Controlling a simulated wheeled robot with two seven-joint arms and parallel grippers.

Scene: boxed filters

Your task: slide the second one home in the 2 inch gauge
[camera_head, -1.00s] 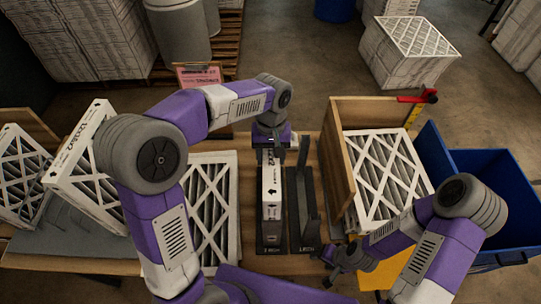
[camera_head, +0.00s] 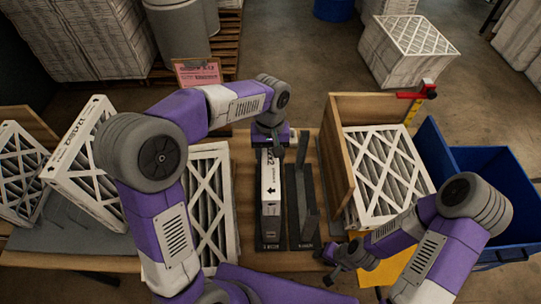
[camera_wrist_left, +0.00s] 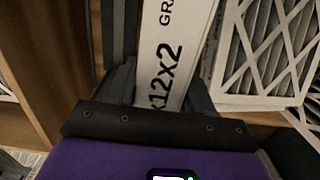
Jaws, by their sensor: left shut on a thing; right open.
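A white boxed-edge filter (camera_head: 270,183) stands on edge in the left slot of the dark gauge (camera_head: 268,246), whose front label appears to read 2 INCH. My left gripper (camera_head: 268,148) is shut on this filter's far end from above. In the left wrist view the filter's white edge (camera_wrist_left: 172,50) shows "x12x2" between the fingers. The filter's lower part is hidden by the gauge walls. The gauge's right slot (camera_head: 304,242) looks empty. My right gripper (camera_head: 335,268) is open and empty near the table's front edge, right of the gauge.
Another filter (camera_head: 208,205) lies left of the gauge. More filters (camera_head: 80,165) lean at far left. A pink sign (camera_head: 197,71) stands behind.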

